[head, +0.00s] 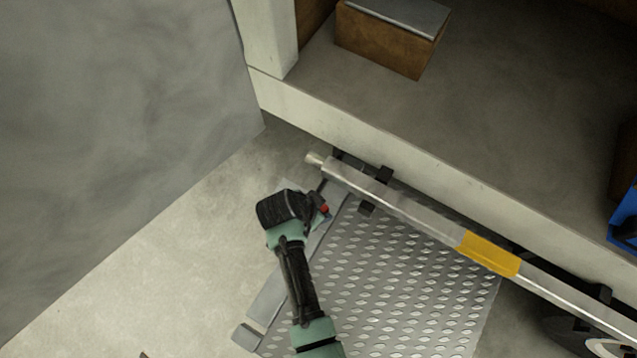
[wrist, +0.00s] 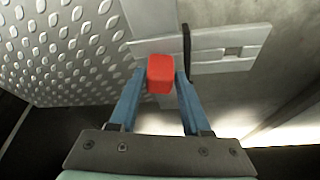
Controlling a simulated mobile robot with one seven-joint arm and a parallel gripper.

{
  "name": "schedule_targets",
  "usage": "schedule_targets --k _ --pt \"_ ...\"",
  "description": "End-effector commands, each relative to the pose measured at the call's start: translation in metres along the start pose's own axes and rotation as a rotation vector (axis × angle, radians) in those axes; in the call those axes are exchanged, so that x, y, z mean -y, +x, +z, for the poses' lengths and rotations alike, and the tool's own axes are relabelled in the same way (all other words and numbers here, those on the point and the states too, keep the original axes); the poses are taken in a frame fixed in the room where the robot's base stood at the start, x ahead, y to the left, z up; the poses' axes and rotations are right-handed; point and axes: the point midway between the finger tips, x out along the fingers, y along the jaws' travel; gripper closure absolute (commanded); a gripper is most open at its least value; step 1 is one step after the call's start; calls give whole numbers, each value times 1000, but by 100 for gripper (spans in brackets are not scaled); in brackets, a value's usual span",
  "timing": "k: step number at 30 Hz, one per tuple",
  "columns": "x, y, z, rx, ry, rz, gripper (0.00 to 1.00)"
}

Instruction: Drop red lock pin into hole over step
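The red lock pin (wrist: 160,74) is between the two blue fingers of my gripper (wrist: 161,80), which are shut on it. In the head view a small red part of the pin (head: 324,209) shows at the tip of my gripper (head: 319,207), above the left edge of the step. The step (head: 400,285) is a grey diamond-tread plate, and it also fills the upper left of the wrist view (wrist: 60,50). A flat metal bracket (wrist: 205,58) with a small rectangular slot (wrist: 233,52) lies beyond the pin. I cannot tell which opening is the pin's hole; the pin's lower end is hidden.
A metal bar (head: 410,205) with a yellow band (head: 488,253) runs along the truck bed edge (head: 390,155), close to my gripper. A wooden box (head: 385,42) stands on the bed. A grey wall (head: 110,110) is at left. The floor (head: 170,270) left of the step is clear.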

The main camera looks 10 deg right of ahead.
Motion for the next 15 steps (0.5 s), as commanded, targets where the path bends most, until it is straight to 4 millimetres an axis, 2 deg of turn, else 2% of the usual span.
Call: schedule_targets --k 1,3,4,11,15 --pt "0 0 0 0 0 0 41" --pt "0 0 0 0 0 0 29" --pt "0 0 0 0 0 0 26" --pt "0 0 0 1 0 1 26" --pt "0 -7 0 1 -1 1 26"
